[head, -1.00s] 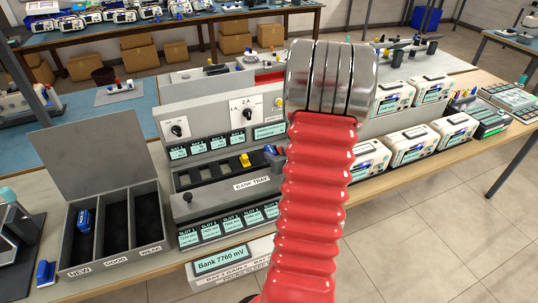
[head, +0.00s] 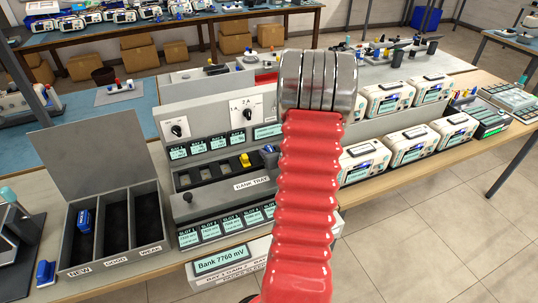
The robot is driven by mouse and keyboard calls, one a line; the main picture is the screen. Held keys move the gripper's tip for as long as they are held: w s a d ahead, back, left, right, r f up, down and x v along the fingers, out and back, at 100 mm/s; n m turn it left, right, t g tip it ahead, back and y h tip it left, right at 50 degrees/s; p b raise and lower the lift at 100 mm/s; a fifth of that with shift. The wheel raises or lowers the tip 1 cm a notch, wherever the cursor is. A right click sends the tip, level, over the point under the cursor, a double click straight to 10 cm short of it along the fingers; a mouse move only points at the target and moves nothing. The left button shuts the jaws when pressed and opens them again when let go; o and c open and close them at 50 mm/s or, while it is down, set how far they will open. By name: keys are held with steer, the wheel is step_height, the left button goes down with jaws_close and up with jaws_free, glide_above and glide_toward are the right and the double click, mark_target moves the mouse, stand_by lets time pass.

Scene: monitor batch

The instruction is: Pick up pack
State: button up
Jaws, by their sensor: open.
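A blue pack (head: 84,221) stands in the left compartment, marked NEW, of the grey sorting box (head: 112,258). Another blue piece, looking like a pack, (head: 46,272) is on the table just left of that box. A blue-grey piece (head: 270,153) shows at the right end of the bank tray (head: 216,178), partly hidden by my arm; I cannot tell what it is. My red ribbed arm with its metal end crosses the middle of the view. My gripper's fingertips do not show; the arm hides the area behind it.
The bank tester (head: 207,116) with dials and small displays stands behind the tray, which has a yellow piece (head: 245,160). Several white monitors (head: 408,145) line the right of the table. The GOOD and WEAK compartments look empty. Tiled floor is clear at the right front.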

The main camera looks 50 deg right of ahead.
steer(key=shift+c, duration=0.6)
jaws_close()
